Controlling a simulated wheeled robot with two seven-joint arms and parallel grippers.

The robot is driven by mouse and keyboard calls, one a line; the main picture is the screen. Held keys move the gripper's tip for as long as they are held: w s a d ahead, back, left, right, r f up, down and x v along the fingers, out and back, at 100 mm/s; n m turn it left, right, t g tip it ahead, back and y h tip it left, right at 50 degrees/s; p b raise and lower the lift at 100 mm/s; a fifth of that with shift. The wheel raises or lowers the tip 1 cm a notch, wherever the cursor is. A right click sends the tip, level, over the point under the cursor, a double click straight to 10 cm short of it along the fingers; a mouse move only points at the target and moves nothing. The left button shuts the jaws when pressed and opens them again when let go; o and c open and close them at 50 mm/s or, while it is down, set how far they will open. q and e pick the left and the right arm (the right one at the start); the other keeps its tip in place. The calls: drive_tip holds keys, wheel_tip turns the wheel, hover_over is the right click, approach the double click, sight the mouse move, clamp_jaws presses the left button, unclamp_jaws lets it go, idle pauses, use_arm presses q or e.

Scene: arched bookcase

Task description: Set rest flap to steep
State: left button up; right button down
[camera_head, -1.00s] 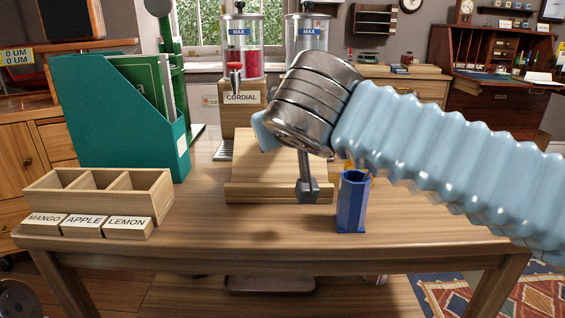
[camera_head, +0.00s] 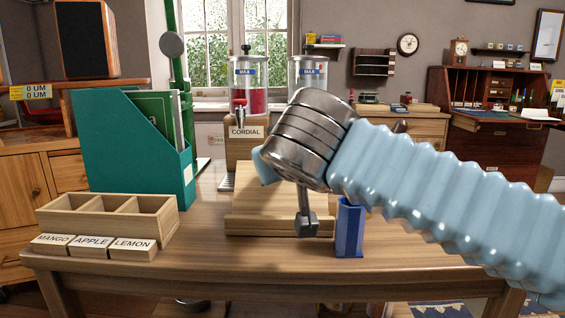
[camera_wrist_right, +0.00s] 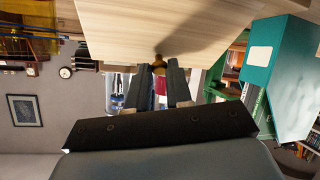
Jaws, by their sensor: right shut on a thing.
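The wooden rest (camera_head: 250,202) stands on the table with a front ledge. Its pale board looks low and only slightly tilted in the head view, partly covered by my right arm. In the right wrist view, a wooden panel (camera_wrist_right: 150,25) fills the top, with a small brass-coloured knob (camera_wrist_right: 160,66) at its edge. My right gripper (camera_wrist_right: 161,80) has its two dark fingers on either side of this knob and is shut on it. In the head view, my arm hides the knob and most of the contact. My left gripper is out of view.
A blue holder (camera_head: 349,230) stands close to the rest's right end. A teal file box (camera_head: 130,150) and a wooden tray (camera_head: 150,210) with label blocks (camera_head: 92,244) are on the left. Drink dispensers (camera_head: 247,85) stand behind. The table's front right is clear.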

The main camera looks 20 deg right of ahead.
idle(0.5)
drive_tip(key=c, duration=1)
unclamp_jaws()
drive_tip(key=shift+c, duration=0.2)
drive_tip(key=p+v, duration=0.2)
drive_tip(key=v, duration=1.1)
drive_tip(key=shift+s+r, duration=0.2)
drive_tip(key=shift+s, duration=0.15)
